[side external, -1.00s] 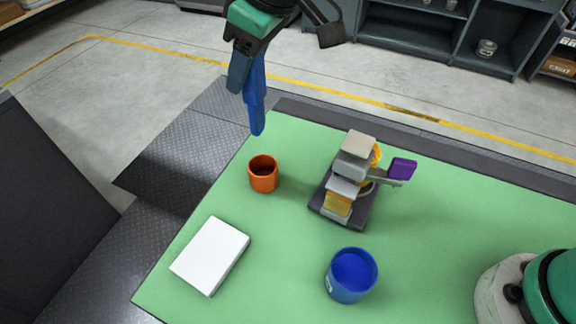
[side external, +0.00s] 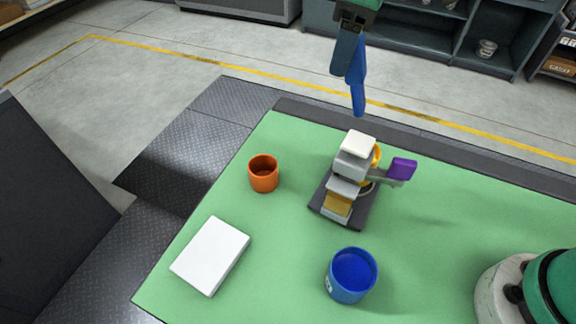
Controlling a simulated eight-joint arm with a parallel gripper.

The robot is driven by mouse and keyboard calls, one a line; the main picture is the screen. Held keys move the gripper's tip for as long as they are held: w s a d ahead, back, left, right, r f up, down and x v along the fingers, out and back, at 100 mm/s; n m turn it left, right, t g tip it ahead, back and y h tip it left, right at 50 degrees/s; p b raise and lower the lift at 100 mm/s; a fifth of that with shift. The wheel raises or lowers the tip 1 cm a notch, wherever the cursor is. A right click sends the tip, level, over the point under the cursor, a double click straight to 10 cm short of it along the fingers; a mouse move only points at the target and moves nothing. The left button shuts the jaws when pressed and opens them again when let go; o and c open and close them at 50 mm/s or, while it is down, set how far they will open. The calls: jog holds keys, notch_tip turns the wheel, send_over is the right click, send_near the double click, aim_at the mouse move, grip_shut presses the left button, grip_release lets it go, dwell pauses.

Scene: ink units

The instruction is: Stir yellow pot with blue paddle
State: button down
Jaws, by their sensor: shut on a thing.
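My gripper (side external: 350,62) is at the top of the side external view, shut on the blue paddle (side external: 358,92). The paddle hangs down nearly upright, its lower tip in the picture just above the stacked grey device on the green table. The yellow pot (side external: 377,154) appears only as a yellow curved edge behind that device. Most of the pot is hidden, so its opening and contents cannot be seen. The paddle looks clear of the pot and of the device.
The grey device (side external: 352,166) has a white top, a yellow front block and a purple-ended lever (side external: 402,169) to the right. An orange cup (side external: 263,174), a white block (side external: 210,256) and a blue pot (side external: 351,275) stand apart on the green table (side external: 290,240).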

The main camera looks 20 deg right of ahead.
aim_at(354, 110)
jog(key=shift+s+d+f, duration=0.35)
jog(key=shift+d+f, duration=0.2)
jog(key=shift+f, duration=0.15)
jog(key=shift+s+d+f, duration=0.1)
jog(key=shift+d+f, duration=0.1)
jog(key=shift+f, duration=1.9)
jog(key=shift+d+f, duration=0.2)
jog(key=shift+f, duration=1.9)
jog(key=shift+s+a, duration=0.2)
jog(key=shift+s+d, duration=0.1)
jog(key=shift+d, duration=0.4)
jog(key=shift+w+a, duration=0.3)
